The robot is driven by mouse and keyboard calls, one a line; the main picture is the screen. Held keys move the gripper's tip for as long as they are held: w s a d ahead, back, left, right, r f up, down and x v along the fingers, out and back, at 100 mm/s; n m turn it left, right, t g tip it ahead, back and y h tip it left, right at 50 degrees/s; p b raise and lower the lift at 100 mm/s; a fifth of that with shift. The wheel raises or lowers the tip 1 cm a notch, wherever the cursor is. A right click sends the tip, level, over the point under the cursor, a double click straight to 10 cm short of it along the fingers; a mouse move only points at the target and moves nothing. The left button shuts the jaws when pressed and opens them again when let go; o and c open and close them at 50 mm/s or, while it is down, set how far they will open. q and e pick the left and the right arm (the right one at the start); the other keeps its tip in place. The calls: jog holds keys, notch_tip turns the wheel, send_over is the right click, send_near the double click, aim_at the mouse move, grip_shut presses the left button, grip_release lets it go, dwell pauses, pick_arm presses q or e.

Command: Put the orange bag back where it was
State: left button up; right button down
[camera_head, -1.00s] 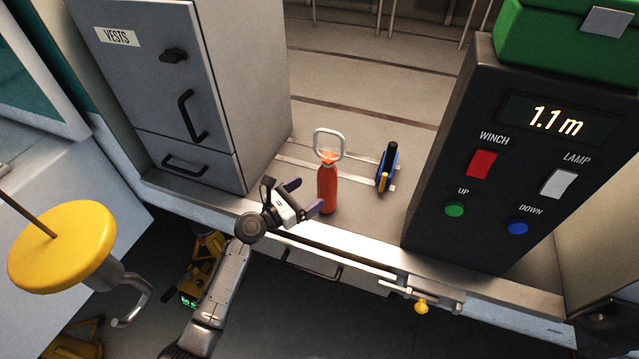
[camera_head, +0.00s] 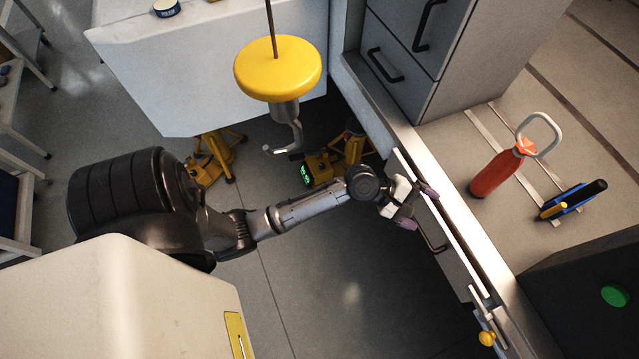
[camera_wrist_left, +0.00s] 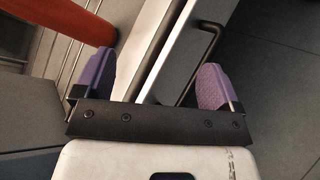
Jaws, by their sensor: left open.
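My left gripper (camera_head: 418,207) is open and empty near the sill edge, apart from the bag. Its two purple fingers are spread in the left wrist view (camera_wrist_left: 155,70), with the sill between and beyond them. My right gripper is not in view.
A blue and black tool (camera_head: 572,200) lies right of the bag. A grey drawer cabinet (camera_head: 420,60) stands behind the sill. A yellow disc with a hook (camera_head: 278,68) hangs on a cable. A dark console (camera_head: 590,290) is at lower right. A yellow knob (camera_head: 487,338) sits below the sill.

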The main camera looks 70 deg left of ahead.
pick_arm(q)
jog(key=s+f+m+g+y, duration=0.2)
jog(key=s+m+g+y, duration=0.1)
jog(key=s+m, duration=0.7)
jog(key=s+a+f+m+g+y, duration=0.1)
jog(key=s+f+m+g+y, duration=0.2)
jog(key=s+m, duration=0.7)
jog(key=s+g+y, duration=0.1)
jog(key=s+y, duration=0.1)
jog(key=s, duration=0.5)
jog(key=shift+a+m, duration=0.2)
jog(key=shift+m, duration=0.2)
